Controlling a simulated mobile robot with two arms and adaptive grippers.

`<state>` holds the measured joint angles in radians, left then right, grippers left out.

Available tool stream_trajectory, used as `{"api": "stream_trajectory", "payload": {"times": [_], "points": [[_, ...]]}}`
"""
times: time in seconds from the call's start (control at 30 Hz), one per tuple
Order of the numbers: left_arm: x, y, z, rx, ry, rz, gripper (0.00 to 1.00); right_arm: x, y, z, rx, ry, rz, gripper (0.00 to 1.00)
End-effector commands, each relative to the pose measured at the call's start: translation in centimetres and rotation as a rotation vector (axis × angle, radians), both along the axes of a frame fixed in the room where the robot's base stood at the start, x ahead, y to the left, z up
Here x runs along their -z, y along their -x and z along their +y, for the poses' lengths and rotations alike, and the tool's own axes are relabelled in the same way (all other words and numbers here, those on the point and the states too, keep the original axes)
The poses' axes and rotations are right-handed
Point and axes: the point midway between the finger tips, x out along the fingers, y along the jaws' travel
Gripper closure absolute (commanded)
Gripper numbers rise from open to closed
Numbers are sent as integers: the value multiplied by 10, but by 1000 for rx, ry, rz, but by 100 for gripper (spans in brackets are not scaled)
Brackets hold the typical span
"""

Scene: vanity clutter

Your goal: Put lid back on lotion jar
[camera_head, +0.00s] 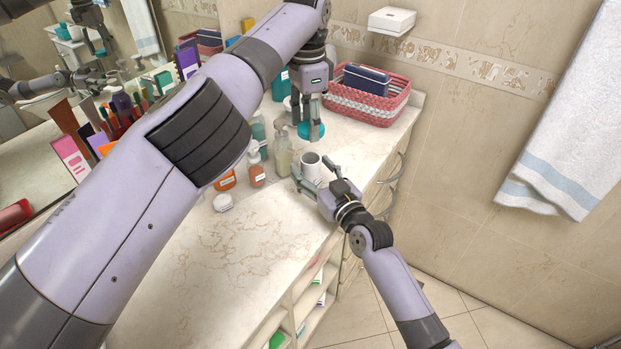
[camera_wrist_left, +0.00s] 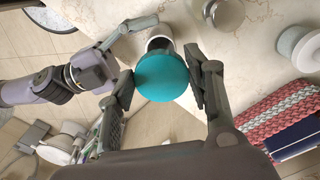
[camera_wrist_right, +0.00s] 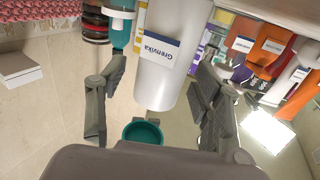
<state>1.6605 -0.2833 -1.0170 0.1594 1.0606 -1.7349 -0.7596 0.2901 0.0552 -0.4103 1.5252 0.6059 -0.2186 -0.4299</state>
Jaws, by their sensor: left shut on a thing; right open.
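A teal lid (camera_head: 312,131) is held by my left gripper (camera_head: 311,122), which is shut on it. The white lotion jar (camera_head: 310,170) stands upright near the counter's right edge, its dark open mouth up. In the left wrist view the lid (camera_wrist_left: 162,78) partly covers the jar (camera_wrist_left: 160,43). In the upside-down right wrist view the lid (camera_wrist_right: 143,131) shows its hollow underside, above and apart from the labelled jar (camera_wrist_right: 170,60). My right gripper (camera_wrist_right: 160,78) is open, with a finger on each side of the jar; the label-side finger is nearer.
A clear pump bottle (camera_head: 283,155) and a brown pump bottle (camera_head: 257,172) stand left of the jar. A white round container (camera_head: 223,202) sits nearer. A red-and-white basket (camera_head: 349,105) is at the back. The counter front (camera_head: 250,255) is clear.

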Motion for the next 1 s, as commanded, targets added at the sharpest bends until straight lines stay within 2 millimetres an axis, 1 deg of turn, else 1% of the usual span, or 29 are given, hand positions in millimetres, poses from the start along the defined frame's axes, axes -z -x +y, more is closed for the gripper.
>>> {"api": "stream_trajectory", "payload": {"times": [0.1, 0.17, 1.0], "points": [[0, 0, 0, 0, 0, 0, 67, 0, 0, 0, 0, 0, 0, 40], [0, 0, 0, 0, 0, 0, 67, 0, 0, 0, 0, 0, 0, 44], [0, 0, 0, 0, 0, 0, 67, 0, 0, 0, 0, 0, 0, 100]]}}
